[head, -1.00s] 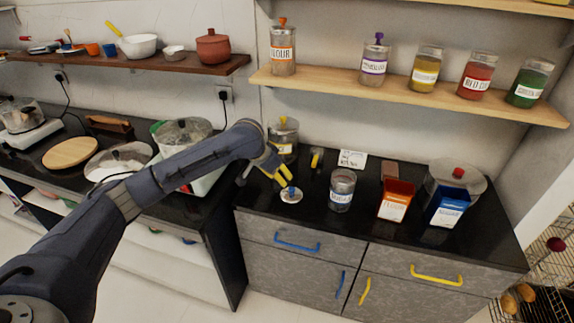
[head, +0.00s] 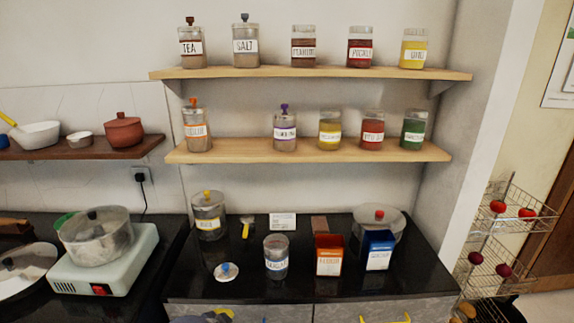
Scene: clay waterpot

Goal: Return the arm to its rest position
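My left arm shows only as a dark grey-blue piece with some yellow at the bottom edge of the head view, in front of the counter. Its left gripper (head: 222,314) is mostly cut off by the frame, so its opening cannot be seen. A round lid with a blue knob (head: 226,271) lies flat on the black counter (head: 310,293), apart from the gripper. An open-topped glass jar (head: 276,257) with a white label stands to the right of the lid. My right gripper is not in view.
A lidded jar (head: 209,216), a yellow-handled utensil (head: 246,228), an orange box (head: 329,254), a blue box (head: 377,251) and a red-knobbed pot (head: 380,222) stand on the counter. Two wooden shelves of jars hang above. A pot on a cooker (head: 105,262) is at left.

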